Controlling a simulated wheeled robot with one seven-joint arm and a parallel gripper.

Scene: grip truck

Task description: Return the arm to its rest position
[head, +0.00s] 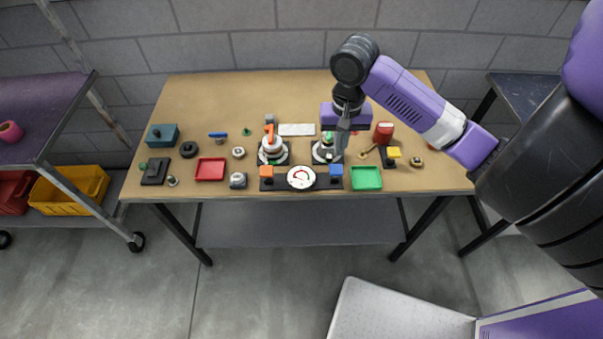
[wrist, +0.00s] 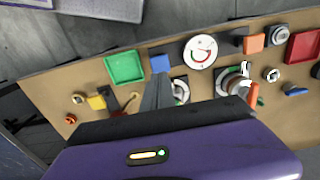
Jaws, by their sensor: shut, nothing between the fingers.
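My purple arm (head: 415,100) reaches in from the right over the workbench (head: 210,95) in the head view. My gripper (head: 341,143) points down above the right-middle of the bench, beside a white and grey round fixture (head: 322,152). Its fingers are together with nothing between them. In the wrist view the shut fingers (wrist: 158,92) stand above the bench, near a blue block (wrist: 160,64) and a green tray (wrist: 125,67). The fingers hide part of a round fixture behind them.
A red tray (head: 210,169), a white dial (head: 301,177), a red object (head: 383,133) and several small parts stand on the bench. A shelf with a yellow bin (head: 70,193) is at the left. A dark table (head: 525,95) is at the right. The bench's back left is clear.

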